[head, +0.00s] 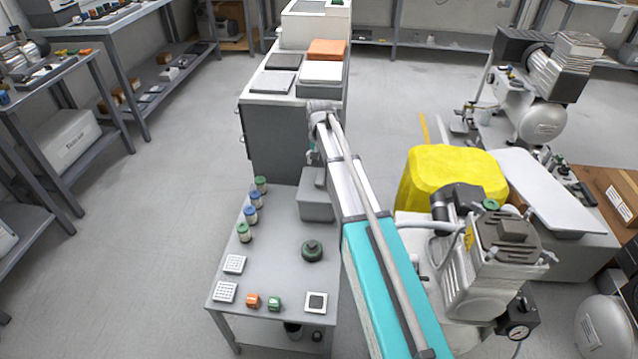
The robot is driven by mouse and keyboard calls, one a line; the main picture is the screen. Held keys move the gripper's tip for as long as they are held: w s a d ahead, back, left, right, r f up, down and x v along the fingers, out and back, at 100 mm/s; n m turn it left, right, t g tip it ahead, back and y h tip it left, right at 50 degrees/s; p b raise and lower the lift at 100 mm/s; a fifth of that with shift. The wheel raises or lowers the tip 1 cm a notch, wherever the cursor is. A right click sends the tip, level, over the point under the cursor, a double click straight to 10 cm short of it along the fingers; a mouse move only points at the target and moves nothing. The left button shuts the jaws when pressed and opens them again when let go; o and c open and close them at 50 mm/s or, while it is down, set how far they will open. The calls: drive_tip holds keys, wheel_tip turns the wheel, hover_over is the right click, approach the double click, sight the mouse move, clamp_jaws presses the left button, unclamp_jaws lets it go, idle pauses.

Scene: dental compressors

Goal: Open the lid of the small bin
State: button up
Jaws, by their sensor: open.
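A small grey box-shaped bin (316,208) stands on the far right part of the grey table, partly hidden behind my arm. Its top looks closed, but my arm covers part of it and I cannot make out a lid edge. My arm reaches from the lower right over the table's right side. My gripper (311,157) hangs from the arm's far end, just above and beyond the bin's far side. It is small and partly hidden here. It looks empty, and I cannot tell if it touches the bin.
The table (279,220) also holds several lidded jars (250,215), a dark green round object (312,250), white trays (224,292) and small orange and green blocks. A grey cabinet (280,140) stands behind. A yellow-covered object (450,172) and a compressor (490,265) are right. Open floor lies left.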

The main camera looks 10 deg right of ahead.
sight(319, 177)
drive_tip(key=shift+f+b, duration=3.6)
drive_tip(key=shift+f, duration=0.25)
drive_tip(key=shift+a, duration=0.1)
clamp_jaws()
